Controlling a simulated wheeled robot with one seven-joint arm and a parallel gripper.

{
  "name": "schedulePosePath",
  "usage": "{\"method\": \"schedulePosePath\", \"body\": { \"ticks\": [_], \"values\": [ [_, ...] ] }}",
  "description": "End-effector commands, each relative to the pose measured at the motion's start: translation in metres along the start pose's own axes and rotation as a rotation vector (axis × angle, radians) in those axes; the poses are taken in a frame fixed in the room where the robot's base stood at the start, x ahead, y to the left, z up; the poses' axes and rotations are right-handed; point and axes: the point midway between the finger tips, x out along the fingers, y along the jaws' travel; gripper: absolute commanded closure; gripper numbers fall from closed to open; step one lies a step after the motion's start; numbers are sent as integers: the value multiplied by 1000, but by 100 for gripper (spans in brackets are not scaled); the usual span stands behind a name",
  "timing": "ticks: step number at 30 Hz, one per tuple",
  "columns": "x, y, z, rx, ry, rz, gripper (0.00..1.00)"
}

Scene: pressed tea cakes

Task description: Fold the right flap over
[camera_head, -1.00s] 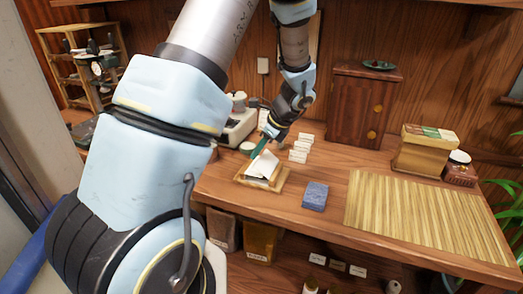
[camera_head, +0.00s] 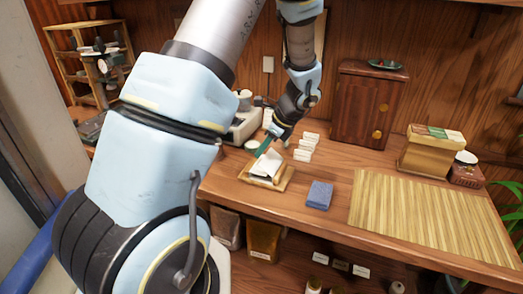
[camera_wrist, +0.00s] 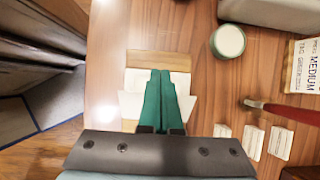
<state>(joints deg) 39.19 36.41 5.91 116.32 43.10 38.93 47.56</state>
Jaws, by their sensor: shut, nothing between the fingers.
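A white paper wrapper (camera_head: 266,164) lies on a small wooden tray (camera_head: 283,184) near the back of the table. In the head view one paper flap stands up at a slant. In the wrist view the wrapper's left flap (camera_wrist: 131,106) and right flap (camera_wrist: 187,106) show on either side of my fingers, with more paper beyond them. My gripper (camera_wrist: 160,72) has green fingers pressed together, with nothing between them. It is over the middle of the wrapper and hides much of it. Whether the fingertips touch the paper, I cannot tell. No tea cake is clearly visible.
A blue folded cloth (camera_head: 319,195) lies right of the tray, and a bamboo mat (camera_head: 420,222) covers the table's right side. Small white cards (camera_head: 303,155) stand behind the tray. A lidded jar (camera_wrist: 228,41) and a red-handled tool (camera_wrist: 280,108) are nearby. A wooden cabinet (camera_head: 366,105) stands behind.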

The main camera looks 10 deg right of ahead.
Motion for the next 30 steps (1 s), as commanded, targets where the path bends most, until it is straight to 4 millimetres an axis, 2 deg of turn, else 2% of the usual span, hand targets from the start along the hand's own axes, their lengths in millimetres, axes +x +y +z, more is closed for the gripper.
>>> {"method": "schedulePosePath", "body": {
  "ticks": [14,30],
  "values": [
    [-1,0,0,0,0,0,100],
    [-17,0,8,0,0,0,100]
  ]
}}
